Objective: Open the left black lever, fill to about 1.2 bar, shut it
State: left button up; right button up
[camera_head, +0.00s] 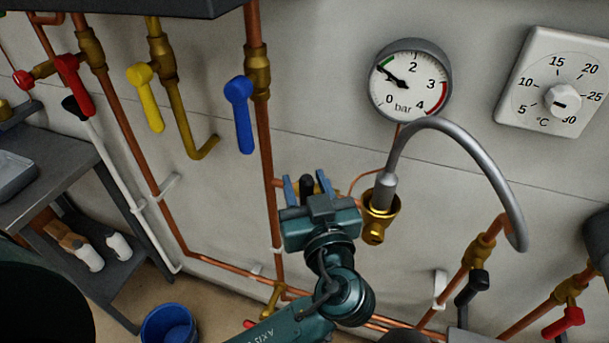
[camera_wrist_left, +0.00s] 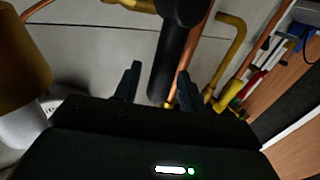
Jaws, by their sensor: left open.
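The left black lever (camera_head: 306,187) sits on a brass valve, partly hidden behind my left gripper (camera_head: 307,188). That gripper is open, with one finger on each side of the lever. In the left wrist view the black lever (camera_wrist_left: 174,50) stands between the two open fingers (camera_wrist_left: 157,85), with a gap at the left finger; contact on the right is unclear. The round pressure gauge (camera_head: 409,84) has its needle near 1 bar, at the lower end of the green band. My right gripper is not in view.
A grey hose (camera_head: 470,142) arches from a brass fitting (camera_head: 379,222) to the right pipe. A second black lever (camera_head: 472,287) hangs there. A blue lever (camera_head: 239,113), a yellow lever (camera_head: 146,97) and a thermostat (camera_head: 556,82) are higher. A blue bucket (camera_head: 169,325) stands below.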

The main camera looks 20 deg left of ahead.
pick_arm(q)
grip_shut()
dwell(0.5)
